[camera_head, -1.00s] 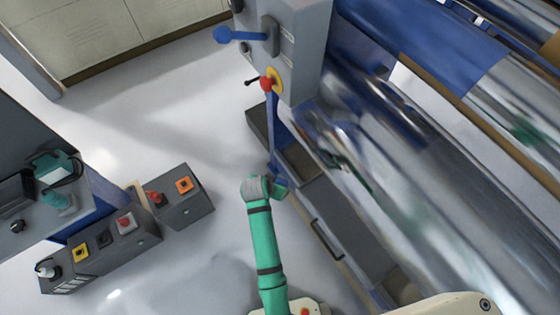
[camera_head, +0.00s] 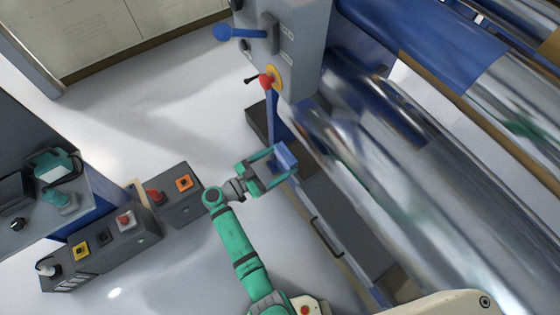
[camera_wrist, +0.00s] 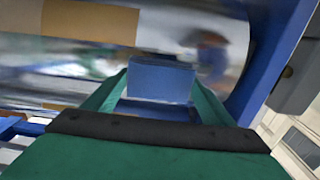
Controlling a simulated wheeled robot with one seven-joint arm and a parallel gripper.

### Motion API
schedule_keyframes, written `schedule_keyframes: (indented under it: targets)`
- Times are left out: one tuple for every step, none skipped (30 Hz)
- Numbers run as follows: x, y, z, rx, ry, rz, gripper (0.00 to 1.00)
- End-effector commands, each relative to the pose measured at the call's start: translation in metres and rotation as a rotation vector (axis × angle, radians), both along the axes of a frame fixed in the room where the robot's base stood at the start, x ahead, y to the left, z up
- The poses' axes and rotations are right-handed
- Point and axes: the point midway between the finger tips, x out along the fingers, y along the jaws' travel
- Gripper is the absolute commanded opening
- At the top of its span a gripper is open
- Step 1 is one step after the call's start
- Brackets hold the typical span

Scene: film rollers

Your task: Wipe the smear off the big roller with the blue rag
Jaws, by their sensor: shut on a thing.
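My gripper (camera_head: 274,163) is shut on the blue rag (camera_head: 286,157), a small block-like blue piece. The rag also shows between the green fingers in the wrist view (camera_wrist: 160,80). The big roller (camera_head: 400,185) is a shiny metal cylinder running diagonally across the right half of the head view. The rag is close to the roller's left side near its upper end; I cannot tell whether they touch. In the wrist view the roller surface lies behind the rag and is blurred. I cannot pick out the smear among the reflections.
A grey machine housing (camera_head: 300,50) with a blue lever (camera_head: 235,34) and a red knob (camera_head: 266,82) stands above my gripper. A button box (camera_head: 180,195) is at left. A dark step (camera_head: 340,225) runs below the roller. White floor is clear between.

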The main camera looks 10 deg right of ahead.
Motion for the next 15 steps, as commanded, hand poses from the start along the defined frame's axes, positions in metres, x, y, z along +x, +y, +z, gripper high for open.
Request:
schedule_keyframes:
  targets:
    - [0.001, -0.002, 0.001, -0.003, -0.001, 0.0, 0.6]
    - [0.001, -0.004, 0.001, -0.003, -0.001, 0.0, 0.6]
    - [0.002, -0.006, 0.001, -0.003, -0.001, 0.0, 0.6]
    - [0.003, -0.009, 0.001, -0.002, -0.001, 0.0, 0.6]
    - [0.004, -0.011, 0.001, -0.002, -0.001, 0.0, 0.6]
    - [0.005, -0.015, 0.001, -0.002, -0.001, -0.001, 0.6]
    - [0.006, -0.018, 0.001, -0.002, 0.0, -0.002, 0.6]
    - [0.007, -0.021, 0.001, -0.001, 0.001, -0.002, 0.6]
    - [0.008, -0.024, 0.0, -0.001, 0.001, -0.001, 0.6]
    - [0.009, -0.027, 0.0, -0.001, 0.001, -0.001, 0.6]
    - [0.01, -0.03, 0.0, -0.001, 0.001, -0.002, 0.6]
    - [0.011, -0.034, 0.0, -0.001, 0.001, -0.002, 0.6]
    - [0.012, -0.036, 0.0, 0.0, 0.001, -0.001, 0.6]
    - [0.013, -0.039, 0.0, 0.0, 0.001, -0.001, 0.6]
    - [0.014, -0.042, 0.0, 0.0, 0.001, -0.001, 0.6]
